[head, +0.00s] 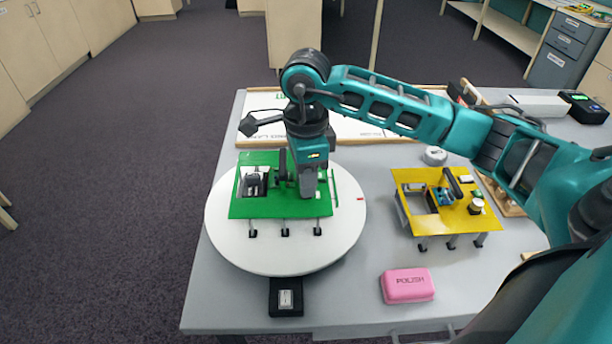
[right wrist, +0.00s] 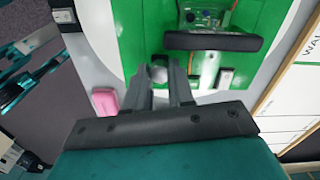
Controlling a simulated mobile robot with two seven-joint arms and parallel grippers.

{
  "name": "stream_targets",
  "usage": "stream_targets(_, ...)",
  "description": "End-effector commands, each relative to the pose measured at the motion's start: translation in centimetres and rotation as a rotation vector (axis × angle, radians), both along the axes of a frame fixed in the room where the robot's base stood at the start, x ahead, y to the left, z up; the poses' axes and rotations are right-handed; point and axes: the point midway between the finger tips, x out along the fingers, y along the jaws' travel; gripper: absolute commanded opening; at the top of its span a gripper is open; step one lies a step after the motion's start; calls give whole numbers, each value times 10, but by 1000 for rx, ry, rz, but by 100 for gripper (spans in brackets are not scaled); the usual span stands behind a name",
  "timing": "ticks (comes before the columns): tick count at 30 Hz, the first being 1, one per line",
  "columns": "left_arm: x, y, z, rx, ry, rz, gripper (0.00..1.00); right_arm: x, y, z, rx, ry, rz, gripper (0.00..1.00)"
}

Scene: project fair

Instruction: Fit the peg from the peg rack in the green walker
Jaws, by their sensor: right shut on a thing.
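The green walker (head: 265,208), a flat green plate on short dark legs, stands on a round white turntable (head: 225,240). It fills the upper middle of the right wrist view (right wrist: 255,70), with a dark bar (right wrist: 213,41) across it. My right gripper (head: 309,192) points down over the right part of the plate. In the right wrist view its fingers (right wrist: 170,82) are close together, shut on a small pale thing, apparently the peg, mostly hidden by the fingers. I cannot tell whether it touches the plate. A wooden piece (head: 507,201), possibly the peg rack, is partly hidden at right. My left gripper is not in view.
A yellow walker (head: 415,181) stands right of the turntable. A pink box marked POLISH (head: 407,286) lies at the front, and a black box (head: 286,297) sits at the turntable's front edge. A white board (head: 360,130) lies behind. The grey table (head: 345,290) is bare between them.

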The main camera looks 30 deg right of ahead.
Motion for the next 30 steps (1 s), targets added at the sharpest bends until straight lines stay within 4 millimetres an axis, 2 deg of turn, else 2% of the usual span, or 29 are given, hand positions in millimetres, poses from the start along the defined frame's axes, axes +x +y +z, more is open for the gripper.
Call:
stream_targets(4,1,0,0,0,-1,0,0,0,0,0,0,0,0,0)
stream_targets(5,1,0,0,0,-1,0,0,0,0,0,0,0,0,25)
stream_targets(14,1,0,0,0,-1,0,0,0,0,0,0,1,0,52)
stream_targets(23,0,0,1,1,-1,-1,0,0,0,1,0,1,1,52)
stream_targets(30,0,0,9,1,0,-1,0,0,0,12,0,0,0,52)
